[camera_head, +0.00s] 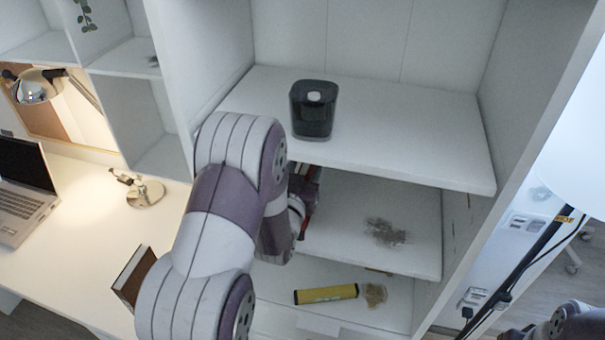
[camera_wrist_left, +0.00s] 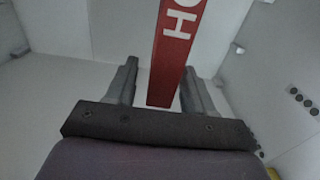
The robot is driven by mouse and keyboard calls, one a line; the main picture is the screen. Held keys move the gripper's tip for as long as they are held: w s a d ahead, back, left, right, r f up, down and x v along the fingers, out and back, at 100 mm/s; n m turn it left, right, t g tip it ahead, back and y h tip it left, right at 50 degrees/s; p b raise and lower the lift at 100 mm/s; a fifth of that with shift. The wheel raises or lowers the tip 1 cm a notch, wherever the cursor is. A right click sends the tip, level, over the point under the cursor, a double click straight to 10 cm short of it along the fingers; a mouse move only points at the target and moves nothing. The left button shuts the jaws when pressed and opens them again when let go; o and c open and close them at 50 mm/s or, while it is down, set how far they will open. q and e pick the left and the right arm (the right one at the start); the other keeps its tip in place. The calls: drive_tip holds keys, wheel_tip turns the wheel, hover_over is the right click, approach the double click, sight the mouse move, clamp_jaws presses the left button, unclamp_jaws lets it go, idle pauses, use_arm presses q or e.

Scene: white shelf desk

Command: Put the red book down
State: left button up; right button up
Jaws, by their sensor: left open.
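The red book (camera_wrist_left: 176,60) stands upright between the two fingers of my left gripper (camera_wrist_left: 161,68) in the left wrist view, its spine with white letters toward me. The fingers are apart, with a gap on each side of the book. In the head view only a thin red strip of the book (camera_head: 307,226) shows beside my left arm, on the middle shelf (camera_head: 345,215). My left arm hides most of the book and the gripper there. My right gripper is out of view.
A dark box-shaped device (camera_head: 314,112) stands on the shelf above. A yellow cylinder (camera_head: 326,294) lies on the lower shelf. A brown book (camera_head: 133,276) and a laptop (camera_head: 24,190) are on the desk at left. The middle shelf's right part is free except for a grey patch (camera_head: 385,232).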

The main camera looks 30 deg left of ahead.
use_arm(q)
drive_tip(key=b+v, duration=0.3)
drive_tip(key=v, duration=0.8)
drive_tip(key=d+f+m+g+h, duration=0.2)
drive_tip(key=d+f+g+h, duration=0.15)
drive_tip(key=f+g, duration=0.35)
drive_tip(key=s+d+f+m+g, duration=0.1)
drive_tip(key=s+d+f+g, duration=0.1)
drive_tip(key=s+d+g, duration=0.4)
drive_tip(key=s+g+h, duration=0.1)
drive_tip(key=s+g, duration=0.2)
drive_tip(key=shift+s, duration=0.15)
